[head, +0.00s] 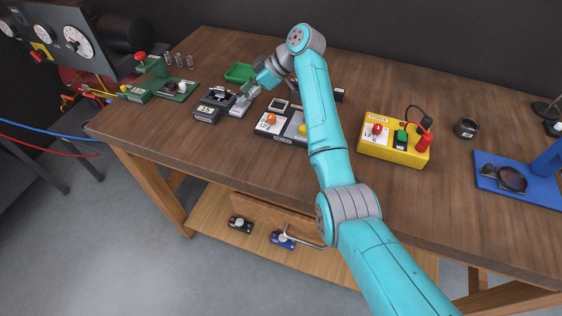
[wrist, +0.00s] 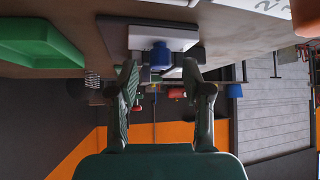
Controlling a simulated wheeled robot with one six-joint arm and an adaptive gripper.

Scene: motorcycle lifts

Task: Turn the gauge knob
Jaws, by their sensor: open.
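My gripper (head: 247,92) is low over the left part of the workbench, over a small grey-white box (head: 240,110). In the wrist view my gripper (wrist: 160,76) is open, with one finger on each side. A blue knob (wrist: 160,53) on a white-faced dark base (wrist: 122,38) shows just past the fingertips, roughly centred between them. The fingers look apart from it. I cannot tell for sure that it is the gauge knob; in the head view it is hidden. A panel with round gauges (head: 78,41) stands at the upper left.
A dark grey device (head: 213,104) stands close to the left of my gripper. A green tray (head: 240,73) lies behind it. A box with orange and yellow knobs (head: 271,126) is close on the right. A yellow control box (head: 394,140) stands farther right.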

